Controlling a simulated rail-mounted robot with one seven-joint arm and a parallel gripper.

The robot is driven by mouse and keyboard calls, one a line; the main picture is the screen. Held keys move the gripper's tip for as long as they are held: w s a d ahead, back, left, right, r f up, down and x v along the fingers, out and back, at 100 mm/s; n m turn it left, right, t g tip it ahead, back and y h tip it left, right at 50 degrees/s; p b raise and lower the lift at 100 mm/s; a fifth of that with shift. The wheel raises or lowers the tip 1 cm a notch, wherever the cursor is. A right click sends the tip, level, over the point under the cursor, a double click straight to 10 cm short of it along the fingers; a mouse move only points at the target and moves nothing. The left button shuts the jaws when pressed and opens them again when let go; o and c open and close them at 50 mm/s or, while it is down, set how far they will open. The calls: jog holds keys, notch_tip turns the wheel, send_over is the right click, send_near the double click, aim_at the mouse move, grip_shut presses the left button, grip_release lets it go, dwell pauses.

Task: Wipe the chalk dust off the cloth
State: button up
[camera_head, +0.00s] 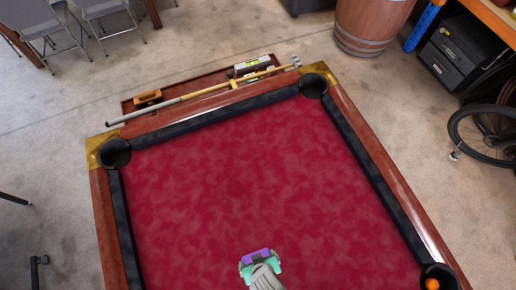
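The red cloth (230,180) covers the bed of a pool table with wooden rails. It has paler, mottled patches over much of it; I cannot tell which are chalk dust and which are pattern. My gripper (260,256) is over the near middle of the cloth, with teal and purple parts at its end. I cannot tell whether the purple part is held or belongs to the gripper, nor how high it is. A brown-handled item, perhaps a brush (148,98), lies in a tray (128,106) beyond the far rail.
A cue (200,95) lies slantwise along the tray and far rail. A whitish box (252,64) is at the tray's right. An orange ball (432,284) is in the near right pocket. The visible cloth is otherwise clear. A barrel (368,22) stands beyond.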

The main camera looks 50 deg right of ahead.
jog(key=shift+r+p, duration=1.05)
jog(key=shift+r, duration=0.4)
jog(key=shift+f, duration=0.1)
